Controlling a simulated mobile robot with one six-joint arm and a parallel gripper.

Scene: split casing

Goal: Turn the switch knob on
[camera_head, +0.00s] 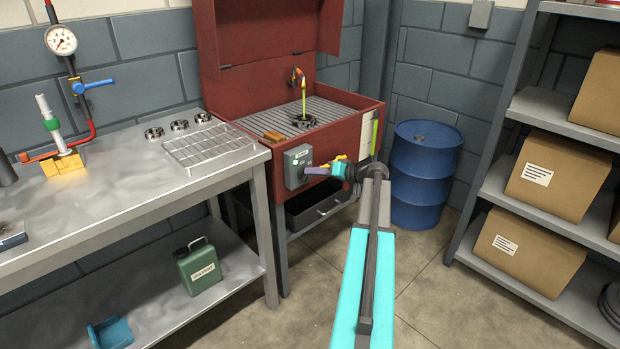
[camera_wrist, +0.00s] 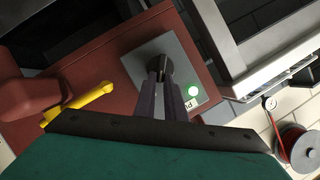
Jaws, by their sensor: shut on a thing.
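The grey switch box (camera_head: 297,160) is on the front of the red parts washer, at its left corner. The dark round switch knob (camera_wrist: 159,66) stands out from the box face. My gripper (camera_wrist: 161,82) is shut on the knob, its two dark fingers at either side of it. In the head view my gripper (camera_head: 307,171) reaches the box from the right and the knob is hard to make out.
The red washer (camera_head: 345,135) has its lid up, with a grated basin. A yellow handle (camera_wrist: 80,105) is near my gripper in the wrist view. A steel bench (camera_head: 110,215) stands left, a blue drum (camera_head: 424,170) right. Floor shows between bench and shelves.

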